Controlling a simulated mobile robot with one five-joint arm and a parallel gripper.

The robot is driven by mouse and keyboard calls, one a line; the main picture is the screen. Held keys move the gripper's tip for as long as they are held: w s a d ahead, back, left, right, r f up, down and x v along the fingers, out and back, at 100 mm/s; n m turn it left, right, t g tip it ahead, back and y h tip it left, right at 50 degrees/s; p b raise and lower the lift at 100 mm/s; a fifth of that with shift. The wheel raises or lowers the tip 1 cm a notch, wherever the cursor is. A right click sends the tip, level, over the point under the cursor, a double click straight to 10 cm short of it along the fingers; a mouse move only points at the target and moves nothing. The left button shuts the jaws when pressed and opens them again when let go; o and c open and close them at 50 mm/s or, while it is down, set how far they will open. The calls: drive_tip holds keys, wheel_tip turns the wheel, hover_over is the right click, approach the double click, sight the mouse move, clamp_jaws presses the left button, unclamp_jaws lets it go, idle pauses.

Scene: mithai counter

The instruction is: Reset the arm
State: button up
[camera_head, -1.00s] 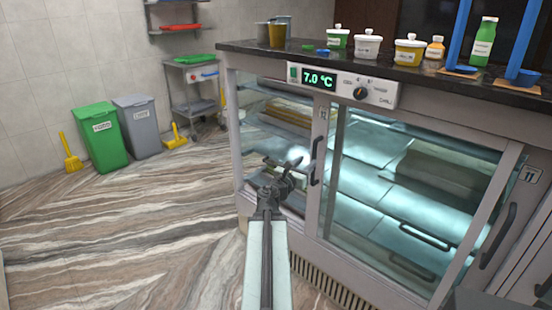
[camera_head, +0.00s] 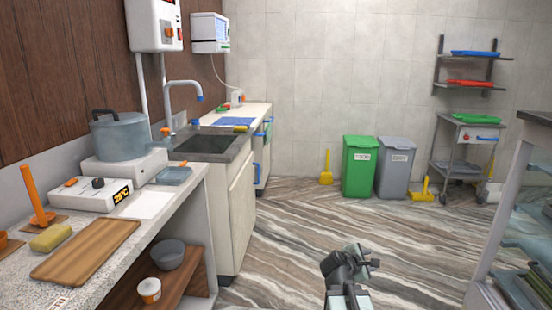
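My gripper (camera_head: 364,262) shows at the bottom of the head view, right of the middle, over the striped floor. It is dark grey, at the end of my light arm, and stands clear of the counters. I see no object in it. It is too small and too turned to tell whether its fingers are open or shut.
A left counter (camera_head: 55,285) holds a wooden board (camera_head: 88,250), a sponge (camera_head: 51,237) and a pot (camera_head: 120,134). A sink (camera_head: 207,144) lies beyond. Green (camera_head: 359,165) and grey (camera_head: 394,168) bins stand behind. The glass cabinet (camera_head: 508,230) is at right. Open floor lies between.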

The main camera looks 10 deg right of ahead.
drive_tip(key=s+a+f+m+g+y, duration=0.1)
drive_tip(key=a+f+m+y, duration=0.25)
drive_tip(key=a, duration=0.55)
drive_tip(key=s+a+f+m+g+y, duration=0.1)
drive_tip(key=a+f+m+y, duration=0.3)
drive_tip(key=a, duration=0.6)
drive_tip(key=s+a+f+m+g+y, duration=0.3)
drive_tip(key=s+a+f+m+g, duration=0.2)
drive_tip(key=s+a+m, duration=0.4)
wheel_tip(320, 180, up, 26)
drive_tip(key=n+p, duration=0.1)
drive_tip(key=p, duration=2.4)
drive_tip(key=shift+w+a+f, duration=0.15)
drive_tip(key=shift+w+a, duration=0.3)
drive_tip(key=shift+d, duration=0.1)
